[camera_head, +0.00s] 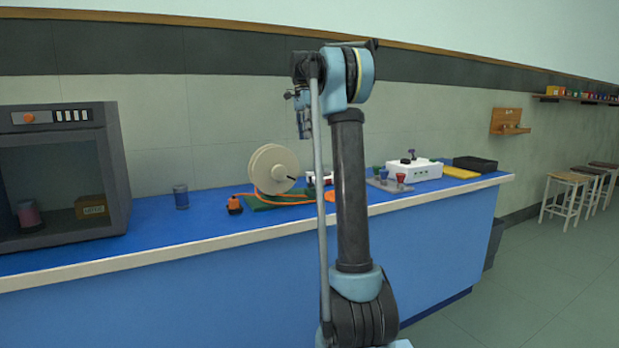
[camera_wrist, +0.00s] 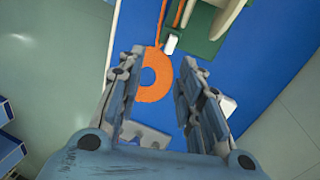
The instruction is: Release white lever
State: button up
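A small white block-like piece (camera_wrist: 171,44), which looks like the white lever, stands beside the orange ring (camera_wrist: 148,88) near the edge of a green board (camera_wrist: 201,40) in the wrist view. My gripper (camera_wrist: 163,57) is open, with its two fingers apart and nothing held between them. The white piece shows beyond the gap between the fingertips, and I see no contact. In the head view my gripper (camera_head: 304,118) hangs above the blue bench (camera_head: 225,218). My arm hides part of the bench there, and I cannot make out the lever for certain.
A white box (camera_head: 414,171), a yellow pad (camera_head: 461,172) and a black tray (camera_head: 475,163) lie right. Bench between cup and cabinet is clear.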

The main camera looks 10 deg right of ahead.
aim_at(310, 174)
jog(key=shift+m, duration=0.5)
jog(key=x, duration=0.5)
jog(key=w+x, duration=0.1)
jog(key=x, duration=0.5)
jog(key=w+x, duration=0.1)
jog(key=x, duration=0.4)
jog(key=shift+w+f, duration=0.1)
jog(key=shift+f, duration=0.45)
